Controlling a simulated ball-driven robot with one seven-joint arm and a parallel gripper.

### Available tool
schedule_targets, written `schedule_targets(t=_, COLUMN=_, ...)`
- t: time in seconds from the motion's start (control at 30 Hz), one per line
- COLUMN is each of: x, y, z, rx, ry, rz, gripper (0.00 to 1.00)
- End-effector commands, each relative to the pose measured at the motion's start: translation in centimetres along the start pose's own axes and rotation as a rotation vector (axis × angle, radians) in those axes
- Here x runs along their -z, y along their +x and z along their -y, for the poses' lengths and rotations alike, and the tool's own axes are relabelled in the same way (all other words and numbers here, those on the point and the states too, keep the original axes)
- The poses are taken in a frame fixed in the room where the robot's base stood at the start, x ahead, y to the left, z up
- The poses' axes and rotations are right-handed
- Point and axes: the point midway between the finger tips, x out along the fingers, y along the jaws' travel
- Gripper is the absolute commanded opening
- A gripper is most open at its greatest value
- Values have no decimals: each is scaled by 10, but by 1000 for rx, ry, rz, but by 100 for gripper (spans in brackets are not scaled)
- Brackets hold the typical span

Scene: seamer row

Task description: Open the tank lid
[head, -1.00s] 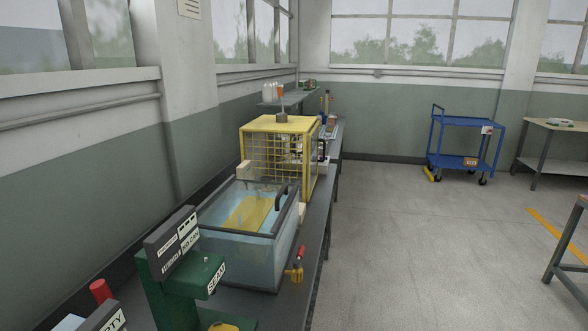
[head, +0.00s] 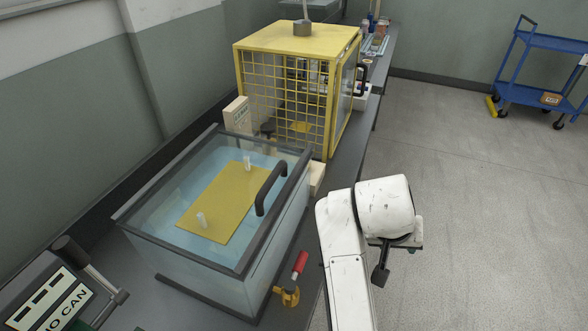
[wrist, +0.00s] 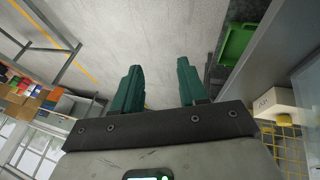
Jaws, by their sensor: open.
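The tank (head: 215,284) is a clear box of water on the bench in the head view. Its lid (head: 208,160), glass with a dark frame, lies flat and shut on top. A black bar handle (head: 262,196) stands on the lid's right side. Through the glass I see a yellow plate (head: 222,198) with white pegs. My gripper (head: 381,276) is right of the tank, apart from the handle, beyond the bench's edge and partly hidden by my white arm. In the wrist view its green fingers (wrist: 158,85) are apart with nothing between them.
A red-handled valve (head: 298,268) sticks out at the tank's front right corner. A yellow mesh cage (head: 290,100) stands behind the tank. A NO CAN sign box (head: 50,300) is at front left. The floor right of the bench is open up to a blue trolley (head: 545,92).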

Motion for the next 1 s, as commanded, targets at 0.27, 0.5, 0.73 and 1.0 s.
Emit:
schedule_targets(t=0.27, x=58, y=-131, z=101, rx=28, ry=74, rz=-26, gripper=42)
schedule_targets(t=0.5, x=62, y=-251, z=166, rx=70, ry=88, rz=-14, gripper=42)
schedule_targets(t=0.73, x=54, y=-315, z=191, rx=94, ry=79, rz=-5, gripper=42)
schedule_targets(t=1.0, x=52, y=-306, z=195, rx=94, ry=77, rz=-3, gripper=42)
